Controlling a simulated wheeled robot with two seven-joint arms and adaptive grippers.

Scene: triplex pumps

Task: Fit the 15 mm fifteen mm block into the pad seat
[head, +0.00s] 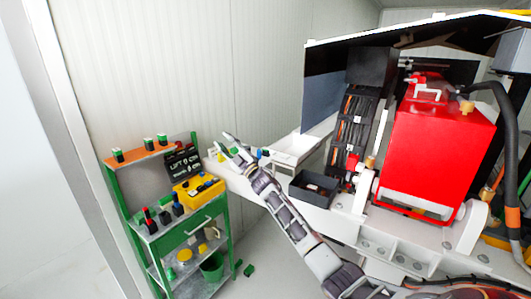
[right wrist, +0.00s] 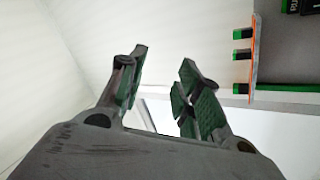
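My right gripper (head: 230,142) is over the left end of the white bench beside the green cart. In the right wrist view its two fingers (right wrist: 162,78) stand apart with nothing between them. Small coloured pieces (head: 263,153), blue and green, lie on the bench just right of the gripper. Several green-and-black blocks (head: 149,143) stand on the cart's orange top shelf; similar ones show in the right wrist view (right wrist: 242,55). I cannot tell which piece is the 15 mm block, and I cannot make out the pad seat. My left gripper is not in view.
The green cart (head: 188,240) holds a yellow box (head: 199,190), a black sign (head: 183,162) and a green bucket (head: 212,266). A dark open bin (head: 314,188) and a white tray (head: 294,149) are on the bench. A red tank (head: 440,150) stands at right.

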